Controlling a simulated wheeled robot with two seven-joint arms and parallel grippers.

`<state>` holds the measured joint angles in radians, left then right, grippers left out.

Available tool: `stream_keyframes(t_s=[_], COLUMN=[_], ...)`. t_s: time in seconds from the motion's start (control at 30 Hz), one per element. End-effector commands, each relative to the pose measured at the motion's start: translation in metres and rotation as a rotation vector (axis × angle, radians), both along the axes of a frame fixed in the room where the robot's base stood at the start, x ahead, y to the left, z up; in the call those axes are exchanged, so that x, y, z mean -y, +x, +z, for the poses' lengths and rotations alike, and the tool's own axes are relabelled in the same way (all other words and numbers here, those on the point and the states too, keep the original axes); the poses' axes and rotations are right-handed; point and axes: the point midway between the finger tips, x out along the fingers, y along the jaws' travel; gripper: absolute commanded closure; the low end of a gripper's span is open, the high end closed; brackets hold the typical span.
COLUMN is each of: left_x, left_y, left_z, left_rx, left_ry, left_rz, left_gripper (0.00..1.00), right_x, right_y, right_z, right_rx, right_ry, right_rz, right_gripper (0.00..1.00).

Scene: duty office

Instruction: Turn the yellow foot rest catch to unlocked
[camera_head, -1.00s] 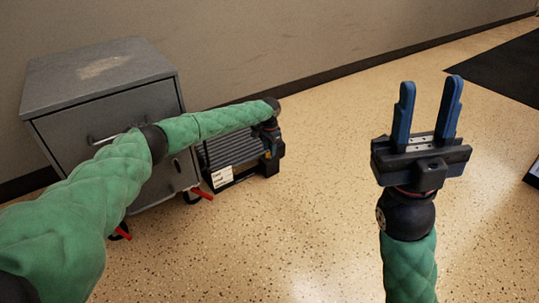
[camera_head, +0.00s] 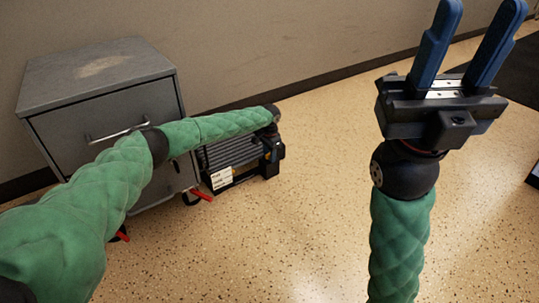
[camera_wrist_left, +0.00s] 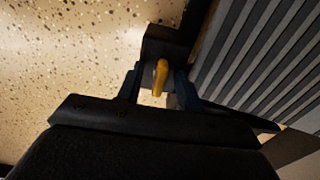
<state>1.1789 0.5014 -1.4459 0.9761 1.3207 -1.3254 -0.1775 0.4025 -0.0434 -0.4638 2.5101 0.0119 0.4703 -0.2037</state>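The foot rest (camera_head: 228,152) is a grey ribbed panel on a dark frame on the floor beside the cabinet; its ribs also show in the left wrist view (camera_wrist_left: 262,45). Its yellow catch (camera_wrist_left: 160,77) shows in the left wrist view, on a dark bracket at the frame's side. My left gripper (camera_wrist_left: 159,90) has one finger on each side of the catch, with narrow gaps that look open; contact is not clear. In the head view my left gripper is largely hidden at the foot rest's right end. My right gripper (camera_head: 481,10) is open and empty, raised at right.
A grey metal drawer cabinet (camera_head: 100,95) stands against the wall at left, with red levers (camera_head: 203,195) low beside it. A white label (camera_head: 221,178) is on the foot rest's front. Speckled floor is clear in the middle. A dark mat lies at the far right.

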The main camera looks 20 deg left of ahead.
Motion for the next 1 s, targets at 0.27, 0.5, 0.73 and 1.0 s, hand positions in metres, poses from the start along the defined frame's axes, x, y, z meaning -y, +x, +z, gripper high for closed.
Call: stream_keyframes(t_s=[0.27,0.5,0.73,1.0], left_x=[0.000,0.000,0.000,0.000], left_y=[0.000,0.000,0.000,0.000], left_z=[0.000,0.000,0.001,0.002], left_rx=[0.000,0.000,0.001,0.001], left_ry=[0.000,0.000,-0.001,-0.001], left_rz=[0.000,0.001,0.007,0.025], left_gripper=[0.99,1.00,1.00,1.00], right_x=[0.000,0.000,0.000,0.003], right_y=[0.002,0.003,0.007,0.036], right_z=[-0.003,-0.005,-0.004,-0.055], right_rx=[-0.009,-0.010,-0.027,-0.190], right_ry=[-0.005,-0.013,-0.023,-0.125], right_rz=[-0.003,-0.006,0.002,-0.007], right_gripper=[0.64,0.64,0.64,0.64])
